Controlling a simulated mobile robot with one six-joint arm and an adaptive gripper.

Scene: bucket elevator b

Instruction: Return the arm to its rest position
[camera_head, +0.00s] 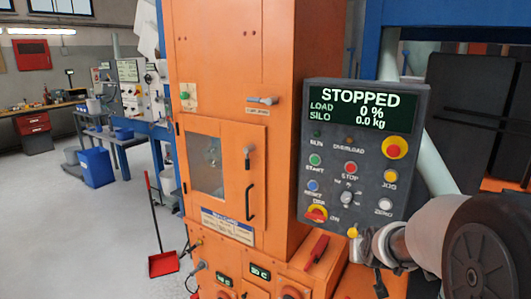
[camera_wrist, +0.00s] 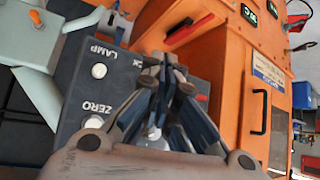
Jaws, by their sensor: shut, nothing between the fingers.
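My gripper (camera_wrist: 166,66) shows in the wrist view, its two fingers drawn together with nothing between them. It is in front of the dark grey control panel (camera_wrist: 75,115), whose LAMP and ZERO buttons show beside the fingers. I cannot tell whether the fingertips touch the panel. In the head view my arm reaches in from the lower right, close to the lower right corner of the control panel (camera_head: 327,165). The panel display (camera_head: 360,107) reads STOPPED, load 0 % and silo 0.0 kg.
The orange elevator housing (camera_head: 222,60) stands left of the panel, with a windowed door (camera_head: 208,165) and a black handle (camera_head: 250,202). A red handle (camera_head: 316,250) sticks out below the panel. A red dustpan (camera_head: 163,264) stands on the open floor at left.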

